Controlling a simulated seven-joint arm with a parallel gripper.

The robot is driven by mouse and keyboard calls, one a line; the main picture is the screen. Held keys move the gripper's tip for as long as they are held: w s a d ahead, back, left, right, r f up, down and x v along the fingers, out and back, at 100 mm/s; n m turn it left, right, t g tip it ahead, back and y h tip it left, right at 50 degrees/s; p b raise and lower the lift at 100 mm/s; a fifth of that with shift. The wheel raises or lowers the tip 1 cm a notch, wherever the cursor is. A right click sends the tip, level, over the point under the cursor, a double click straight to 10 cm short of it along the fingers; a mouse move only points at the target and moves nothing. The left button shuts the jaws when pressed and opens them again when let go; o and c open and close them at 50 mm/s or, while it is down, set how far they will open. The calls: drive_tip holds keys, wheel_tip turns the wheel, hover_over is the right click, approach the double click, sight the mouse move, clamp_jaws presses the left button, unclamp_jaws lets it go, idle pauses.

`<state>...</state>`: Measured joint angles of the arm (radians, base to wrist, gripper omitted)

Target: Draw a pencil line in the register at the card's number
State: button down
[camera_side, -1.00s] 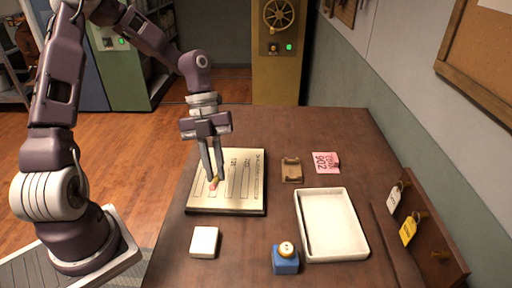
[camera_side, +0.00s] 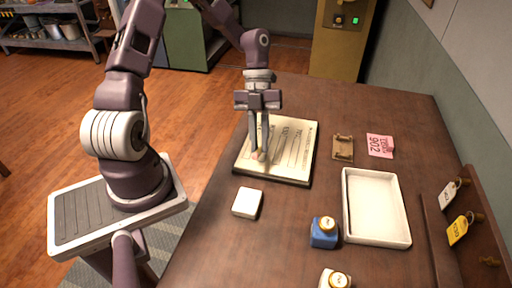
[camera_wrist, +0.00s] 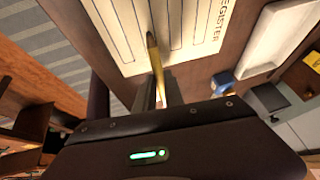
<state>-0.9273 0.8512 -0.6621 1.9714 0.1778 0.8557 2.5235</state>
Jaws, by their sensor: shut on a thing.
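The register (camera_side: 290,160) lies open-faced on the brown table, a pale page with printed columns. It also shows in the wrist view (camera_wrist: 190,35), with the word REGISTER along one edge. My gripper (camera_side: 259,150) is over the left part of the page, pointing down, shut on a yellow pencil (camera_wrist: 154,55). In the side view the pencil's lower end is at or very near the page; I cannot tell if it touches. No drawn pencil line can be made out. The pink card (camera_side: 380,146) lies flat right of the register and appears to read 902.
A small brown holder (camera_side: 343,148) lies between register and card. A rack with tags (camera_side: 458,230) is at the right.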

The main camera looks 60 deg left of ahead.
sight(254, 159)
drive_tip(key=w+a, duration=0.5)
drive_tip(key=shift+f, duration=0.25)
drive_tip(key=shift+f, duration=0.35)
idle(1.2)
drive_tip(key=shift+s+d, duration=0.15)
drive_tip(key=shift+s+d, duration=1.55)
drive_tip(key=shift+d, duration=0.05)
drive_tip(key=shift+s, duration=0.1)
drive_tip(key=shift+s+d+f, duration=0.15)
drive_tip(key=shift+s+d, duration=2.35)
drive_tip(key=shift+d, duration=0.05)
